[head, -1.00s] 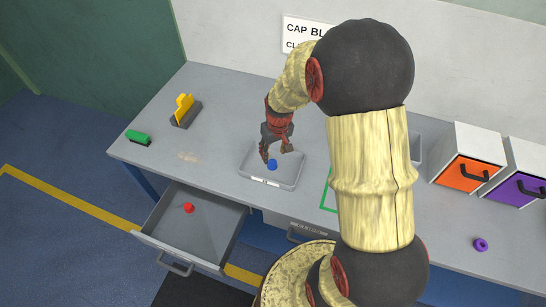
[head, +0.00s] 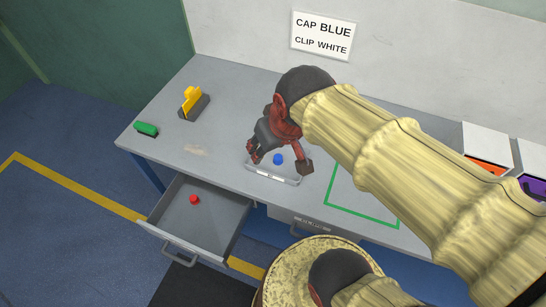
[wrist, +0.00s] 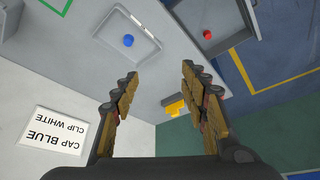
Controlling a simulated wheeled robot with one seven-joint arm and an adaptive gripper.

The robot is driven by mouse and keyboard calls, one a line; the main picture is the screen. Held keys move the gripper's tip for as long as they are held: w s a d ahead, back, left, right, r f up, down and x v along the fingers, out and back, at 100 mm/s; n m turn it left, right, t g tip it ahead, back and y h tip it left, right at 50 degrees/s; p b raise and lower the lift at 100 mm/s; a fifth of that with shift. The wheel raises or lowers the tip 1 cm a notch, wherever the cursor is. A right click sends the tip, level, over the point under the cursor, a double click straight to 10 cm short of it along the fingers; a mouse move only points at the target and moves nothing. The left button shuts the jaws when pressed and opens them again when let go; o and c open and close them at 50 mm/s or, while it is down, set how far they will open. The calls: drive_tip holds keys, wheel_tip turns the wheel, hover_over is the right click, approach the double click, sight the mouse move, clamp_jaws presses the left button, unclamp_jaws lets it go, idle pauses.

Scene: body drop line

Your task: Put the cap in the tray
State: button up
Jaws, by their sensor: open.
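A blue cap (head: 277,159) lies inside the grey tray (head: 285,180) on the workbench. The wrist view also shows the blue cap (wrist: 128,41) resting in the tray (wrist: 150,57), apart from my fingers. My gripper (head: 281,164) is open and empty, raised above the tray area. In the wrist view its two fingers (wrist: 160,75) are spread with nothing between them. A red cap (head: 194,199) lies in the open drawer (head: 225,205) below the bench. A wall sign (head: 323,36) reads "CAP BLUE, CLIP WHITE".
A yellow item on a grey block (head: 193,103) and a green block (head: 146,129) stand on the bench's left. A green outlined square (head: 362,193) lies to the right of the tray. Orange-fronted (head: 484,166) and purple-fronted bins stand further right, partly hidden by my arm.

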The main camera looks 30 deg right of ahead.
drive_tip(key=shift+t, duration=0.3)
drive_tip(key=s, duration=0.1)
drive_tip(key=s+a+r, duration=0.1)
drive_tip(key=s, duration=0.2)
drive_tip(key=shift+s+a+r, duration=0.25)
drive_tip(key=shift+a, duration=0.05)
